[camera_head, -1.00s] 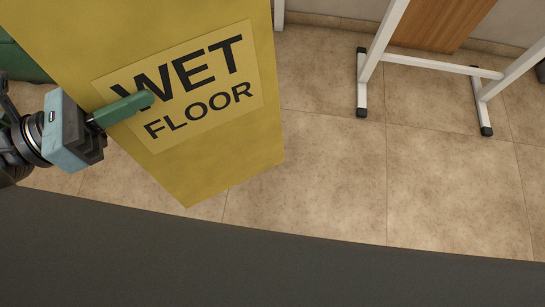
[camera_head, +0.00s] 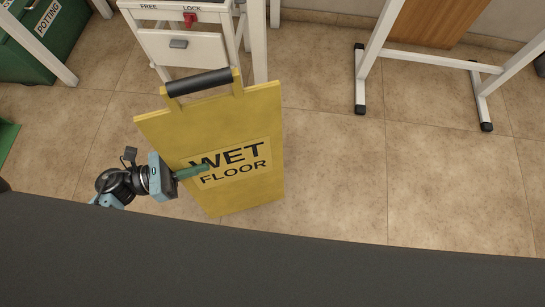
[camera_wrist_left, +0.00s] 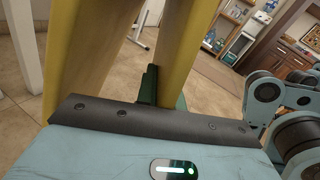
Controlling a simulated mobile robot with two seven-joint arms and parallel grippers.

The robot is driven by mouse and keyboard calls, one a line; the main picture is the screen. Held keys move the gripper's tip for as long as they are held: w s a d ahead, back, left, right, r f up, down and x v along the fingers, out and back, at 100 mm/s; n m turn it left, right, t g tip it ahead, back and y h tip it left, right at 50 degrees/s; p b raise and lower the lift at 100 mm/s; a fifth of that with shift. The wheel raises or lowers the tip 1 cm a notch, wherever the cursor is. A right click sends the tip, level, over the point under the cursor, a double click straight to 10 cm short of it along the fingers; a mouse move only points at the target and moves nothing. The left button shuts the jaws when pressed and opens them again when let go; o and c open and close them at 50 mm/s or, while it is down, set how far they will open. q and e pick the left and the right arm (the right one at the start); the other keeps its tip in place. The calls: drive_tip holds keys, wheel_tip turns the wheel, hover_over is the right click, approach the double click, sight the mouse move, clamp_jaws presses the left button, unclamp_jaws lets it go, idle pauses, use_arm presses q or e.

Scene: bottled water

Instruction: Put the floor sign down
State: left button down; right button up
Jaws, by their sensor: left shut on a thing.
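The yellow floor sign (camera_head: 222,122) reads "WET FLOOR" and stands nearly upright in front of me, with a dark handle bar on top. Its lower edge is low over the tiles; I cannot tell whether it touches them. My left gripper (camera_head: 194,172) is shut on the sign at the left part of its lettered face. In the left wrist view, two yellow panels of the sign (camera_wrist_left: 75,50) rise on either side of a green finger of my left gripper (camera_wrist_left: 150,88). My right gripper is out of view.
A white cabinet (camera_head: 205,50) with a drawer and a "FREE/LOCK" knob stands close behind the sign. A green "POTTING" bin (camera_head: 50,48) is at the upper left. A white-legged stand (camera_head: 440,62) is at the upper right. The tiled floor (camera_head: 350,170) right of the sign is clear.

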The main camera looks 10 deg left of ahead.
sight(258, 144)
use_arm(q)
drive_tip(key=shift+s+d+f+g, duration=0.2)
drive_tip(key=shift+d+f, duration=0.1)
drive_tip(key=shift+f, duration=0.15)
drive_tip(key=shift+s+d+f+g, duration=0.15)
drive_tip(key=shift+d+f, duration=0.1)
drive_tip(key=shift+f, duration=0.15)
drive_tip(key=w+d+f+b, duration=0.1)
drive_tip(key=w+d, duration=0.2)
drive_tip(key=d, duration=0.1)
drive_tip(key=w+d+f+b, duration=0.2)
drive_tip(key=w+d, duration=0.1)
drive_tip(key=d, duration=0.1)
drive_tip(key=w+d+f+b, duration=0.1)
drive_tip(key=w+d+f, duration=0.1)
drive_tip(key=d, duration=0.3)
drive_tip(key=shift+w+b, duration=0.3)
drive_tip(key=shift+w, duration=0.45)
drive_tip(key=shift+f, duration=0.15)
drive_tip(key=c, duration=1.5)
unclamp_jaws()
drive_tip(key=shift+a+f, duration=0.1)
